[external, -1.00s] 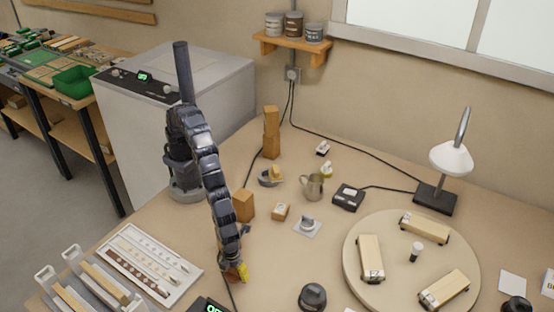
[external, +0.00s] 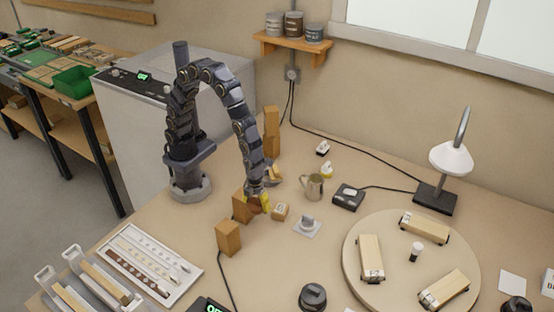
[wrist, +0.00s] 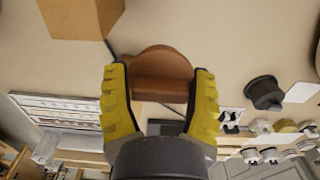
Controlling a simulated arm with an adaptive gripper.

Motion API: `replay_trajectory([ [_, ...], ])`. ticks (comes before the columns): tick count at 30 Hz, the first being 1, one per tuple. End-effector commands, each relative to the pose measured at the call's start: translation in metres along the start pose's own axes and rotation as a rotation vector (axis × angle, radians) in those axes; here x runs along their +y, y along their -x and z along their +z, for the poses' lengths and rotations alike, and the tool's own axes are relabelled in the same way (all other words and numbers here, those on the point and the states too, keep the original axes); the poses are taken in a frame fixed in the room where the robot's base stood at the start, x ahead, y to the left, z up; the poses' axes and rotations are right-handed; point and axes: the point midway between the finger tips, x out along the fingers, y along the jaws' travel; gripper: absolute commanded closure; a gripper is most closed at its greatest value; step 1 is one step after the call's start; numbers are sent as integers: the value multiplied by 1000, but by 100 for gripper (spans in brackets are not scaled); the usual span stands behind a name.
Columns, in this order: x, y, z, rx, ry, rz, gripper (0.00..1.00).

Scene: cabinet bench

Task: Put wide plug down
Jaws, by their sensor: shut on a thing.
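The wide plug (wrist: 160,72) is a brown, round-topped piece between the yellow fingers in the wrist view. My gripper (wrist: 160,95) is shut on it, with one finger on each side. In the external view my gripper (external: 258,203) points down beside a wooden block (external: 240,208). The plug cannot be clearly told apart from that block there. Whether the plug touches the bench is not clear.
Another wooden block (external: 228,238) stands nearer the camera, with a cable running past it. A small wooden block (external: 280,211) and a grey piece on a plate (external: 307,224) lie to the right. A metal mug (external: 313,186) and a round turntable (external: 385,285) are farther right.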

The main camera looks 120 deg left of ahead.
Motion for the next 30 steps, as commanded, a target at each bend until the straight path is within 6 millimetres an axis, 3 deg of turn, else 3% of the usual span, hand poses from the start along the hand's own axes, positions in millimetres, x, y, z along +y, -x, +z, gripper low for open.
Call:
replay_trajectory([
  [3,11,2,14,4,-6,0,64],
  [7,6,-2,17,5,-12,0,64],
  [20,-76,-38,9,5,-12,-1,64],
  [30,-115,-86,5,6,-11,0,64],
])
